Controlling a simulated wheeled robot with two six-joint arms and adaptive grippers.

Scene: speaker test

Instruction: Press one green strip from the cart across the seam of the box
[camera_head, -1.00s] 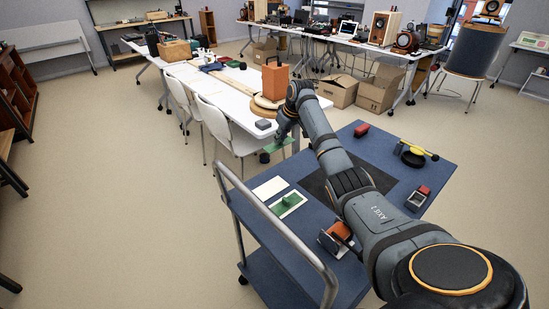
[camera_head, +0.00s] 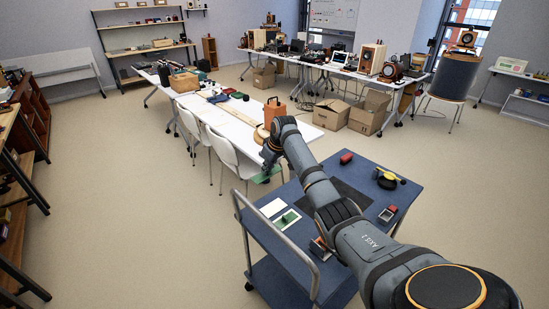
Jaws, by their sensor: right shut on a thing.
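My right gripper (camera_head: 268,158) hangs at the end of my grey arm, beyond the far left edge of the blue cart (camera_head: 405,197). It is shut on a thin green strip (camera_head: 267,174), held flat above the floor beside the white table. A smaller green piece (camera_head: 289,217) lies on a white card on the cart. Two open cardboard boxes (camera_head: 325,111) stand on the floor farther back, and an orange case (camera_head: 274,111) stands on the white table. I cannot tell which is the box meant, and no seam is clear. My left gripper is out of view.
White chairs (camera_head: 234,158) stand along the near side of the white table (camera_head: 225,127), close to my right gripper. The cart carries a red block (camera_head: 346,157), a yellow and black tool (camera_head: 388,179) and a metal handle.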

